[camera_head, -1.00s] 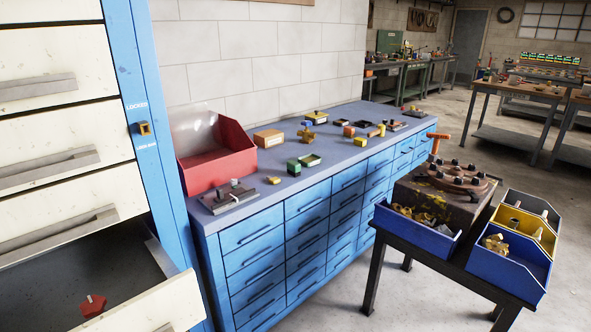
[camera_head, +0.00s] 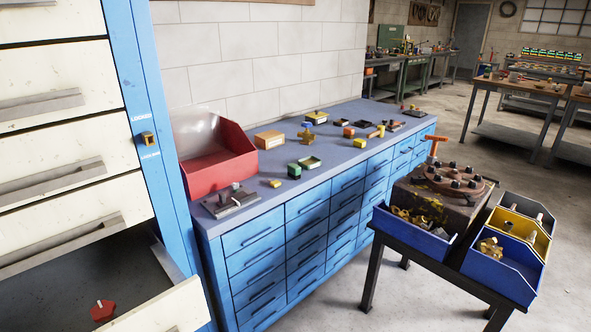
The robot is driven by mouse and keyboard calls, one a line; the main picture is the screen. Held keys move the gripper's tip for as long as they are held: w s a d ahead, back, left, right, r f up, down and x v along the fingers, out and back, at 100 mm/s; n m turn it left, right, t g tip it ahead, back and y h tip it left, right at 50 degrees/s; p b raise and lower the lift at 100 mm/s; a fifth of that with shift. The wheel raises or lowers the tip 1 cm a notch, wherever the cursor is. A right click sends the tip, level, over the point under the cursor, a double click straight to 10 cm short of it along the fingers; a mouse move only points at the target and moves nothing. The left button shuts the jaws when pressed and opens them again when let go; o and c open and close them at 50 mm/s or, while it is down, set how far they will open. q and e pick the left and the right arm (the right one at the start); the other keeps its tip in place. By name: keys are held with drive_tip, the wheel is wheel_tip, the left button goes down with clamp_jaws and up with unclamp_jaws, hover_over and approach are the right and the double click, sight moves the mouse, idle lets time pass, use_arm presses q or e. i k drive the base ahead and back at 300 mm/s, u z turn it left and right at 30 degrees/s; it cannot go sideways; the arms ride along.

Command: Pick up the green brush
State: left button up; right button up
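I cannot make out a clear green brush in the head view. Neither of my grippers is in view.
A red bin (camera_head: 212,165) stands at the cabinet top's (camera_head: 335,160) near left end, with several small parts beyond it. An open drawer (camera_head: 60,300) at lower left holds a red piece (camera_head: 102,310). A low table at right carries a blue bin (camera_head: 414,236). Floor shows between them.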

sight(294, 171)
drive_tip(key=z, duration=0.6)
drive_tip(key=i, duration=1.75)
drive_tip(key=u, duration=1.75)
